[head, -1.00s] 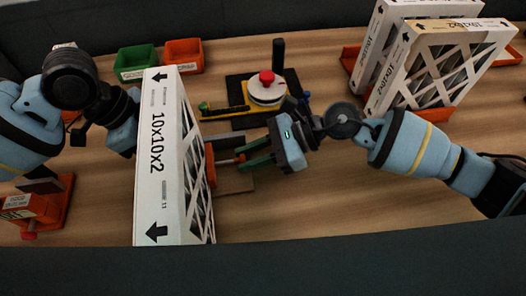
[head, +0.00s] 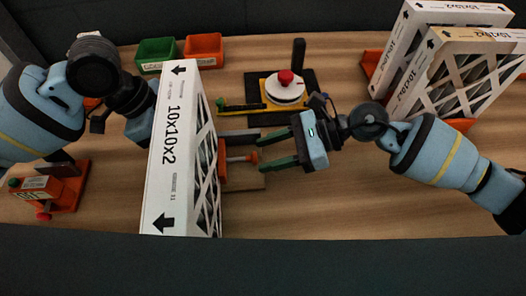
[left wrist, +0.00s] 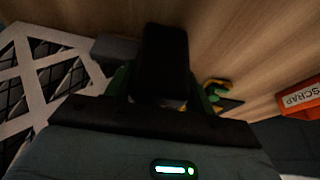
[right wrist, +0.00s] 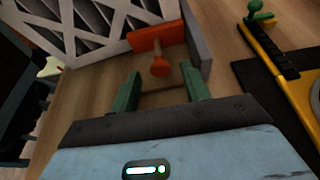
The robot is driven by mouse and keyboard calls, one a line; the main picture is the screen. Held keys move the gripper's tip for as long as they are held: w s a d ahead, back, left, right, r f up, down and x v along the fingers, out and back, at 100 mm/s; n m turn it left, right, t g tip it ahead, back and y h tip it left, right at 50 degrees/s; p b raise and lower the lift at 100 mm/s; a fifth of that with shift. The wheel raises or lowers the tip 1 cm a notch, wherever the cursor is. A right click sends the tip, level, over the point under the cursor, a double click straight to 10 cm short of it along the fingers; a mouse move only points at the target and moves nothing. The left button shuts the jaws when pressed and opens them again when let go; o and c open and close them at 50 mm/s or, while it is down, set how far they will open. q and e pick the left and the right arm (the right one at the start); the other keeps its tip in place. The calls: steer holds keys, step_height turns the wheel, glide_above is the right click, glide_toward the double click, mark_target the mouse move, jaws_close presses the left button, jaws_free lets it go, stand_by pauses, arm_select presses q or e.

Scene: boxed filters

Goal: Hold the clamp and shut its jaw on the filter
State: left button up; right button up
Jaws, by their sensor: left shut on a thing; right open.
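The white filter (head: 167,150), marked 10x10x2, stands on edge at the left of the bench in the head view. The clamp's orange jaw (head: 222,162) is against its right face, with a screw and knob (head: 254,157) sticking out right. The jaw (right wrist: 150,37) and knob (right wrist: 159,67) also show in the right wrist view. My right gripper (head: 262,154) is open and empty, its fingers just right of the knob. My left gripper (left wrist: 163,90) is shut on a black block (left wrist: 165,58), apparently the clamp's grip; the filter hides this in the head view.
A yellow fixture (head: 262,92) with a red-topped white disc lies behind the clamp. Green (head: 157,53) and orange (head: 204,50) bins stand at the back. More filters (head: 445,80) stand at right. An orange scrap bin (left wrist: 300,97) is near my left gripper.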

steer(key=v, duration=1)
stand_by(0.3)
arm_select(q)
steer(key=o, duration=1.4)
steer(key=v, duration=1.2)
